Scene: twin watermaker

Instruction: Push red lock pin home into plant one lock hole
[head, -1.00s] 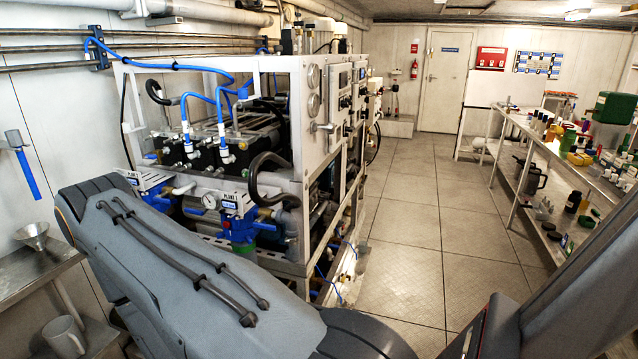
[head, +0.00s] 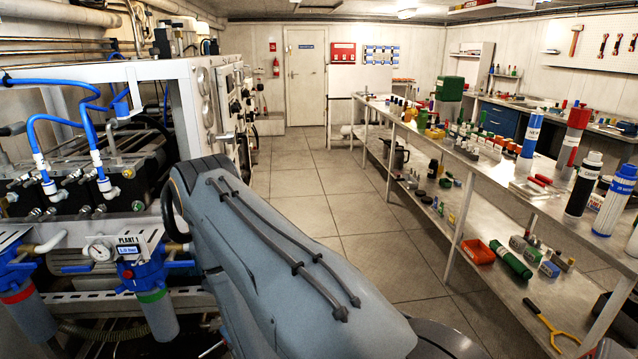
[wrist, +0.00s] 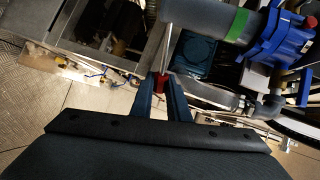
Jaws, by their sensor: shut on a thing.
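In the wrist view my gripper (wrist: 161,88) is shut on the red lock pin (wrist: 160,82). The pin's red end shows between the fingertips, and a thin pale shaft (wrist: 167,40) runs on from there toward the top of the picture. Plant one (head: 130,246) is the white-framed unit at the left of the head view, marked by its PLANT 1 label. Its blue filter head with a green ring (head: 152,296) and grey bowl (head: 158,318) sits below the label. My gripper is outside the head view. I cannot make out the lock hole in either view.
In the wrist view a grey bowl (wrist: 205,26) and blue filter head (wrist: 285,38) lie close beside the pin shaft. A steel frame (wrist: 75,25) stands at upper left. A crowded bench (head: 470,160) lines the right side; the aisle floor (head: 325,205) is clear.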

